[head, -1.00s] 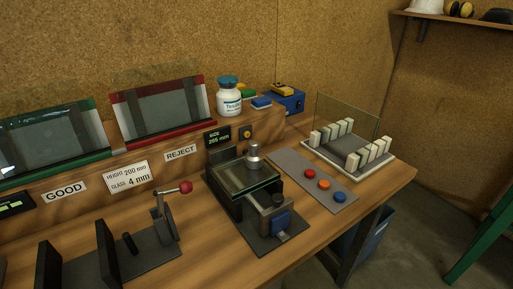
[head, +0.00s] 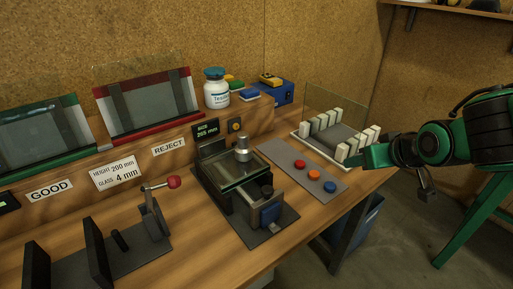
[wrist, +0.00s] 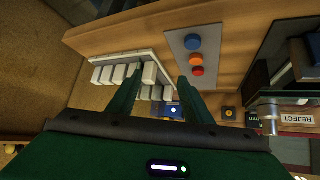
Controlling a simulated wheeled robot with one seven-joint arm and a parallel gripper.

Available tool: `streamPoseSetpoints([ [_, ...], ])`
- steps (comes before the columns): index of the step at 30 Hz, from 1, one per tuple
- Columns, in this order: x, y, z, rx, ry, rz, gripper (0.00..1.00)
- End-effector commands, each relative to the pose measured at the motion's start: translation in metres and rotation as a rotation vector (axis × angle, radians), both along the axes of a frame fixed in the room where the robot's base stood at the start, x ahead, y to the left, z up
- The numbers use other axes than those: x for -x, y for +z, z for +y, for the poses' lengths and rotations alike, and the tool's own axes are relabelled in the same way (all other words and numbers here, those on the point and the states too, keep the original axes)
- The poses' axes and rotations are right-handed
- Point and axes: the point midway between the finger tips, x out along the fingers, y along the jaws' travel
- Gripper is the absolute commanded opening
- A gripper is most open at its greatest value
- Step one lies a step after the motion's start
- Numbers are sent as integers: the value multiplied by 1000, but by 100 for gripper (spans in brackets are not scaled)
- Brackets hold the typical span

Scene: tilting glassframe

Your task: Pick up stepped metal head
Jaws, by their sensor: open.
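The stepped metal head (head: 242,149) is a silver stepped cylinder standing upright on the glass-topped dark fixture (head: 231,178), in the middle of the bench. In the wrist view the metal head (wrist: 269,118) shows at the right, outside the fingers. My gripper (head: 366,157) is at the right of the head view, over the bench's right end beside the rack of white blocks, well apart from the metal head. In the wrist view its two green fingers (wrist: 156,84) stand apart with nothing held between them.
A panel (head: 303,168) with red, orange and blue buttons lies between the fixture and the white block rack (head: 333,145). A toggle clamp with a red knob (head: 174,182) stands left of the fixture. A white bottle (head: 216,91) and blue box (head: 274,91) stand on the ledge behind.

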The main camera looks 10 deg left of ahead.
Motion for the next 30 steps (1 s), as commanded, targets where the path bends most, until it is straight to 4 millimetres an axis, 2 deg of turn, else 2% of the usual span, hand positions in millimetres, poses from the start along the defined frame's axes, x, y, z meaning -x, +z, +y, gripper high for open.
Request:
streamPoseSetpoints([
  [1,-2,3,50,-30,97,-58,46],
  [3,1,12,109,-84,205,-139,46],
  [6,15,24,178,-163,327,-228,46],
  [9,32,35,225,-229,408,-290,46],
  [12,43,42,251,-272,451,-324,46],
  [15,46,43,264,-291,469,-338,46],
  [24,23,30,292,-293,469,-340,46],
  [30,15,26,301,-292,468,-341,46],
])
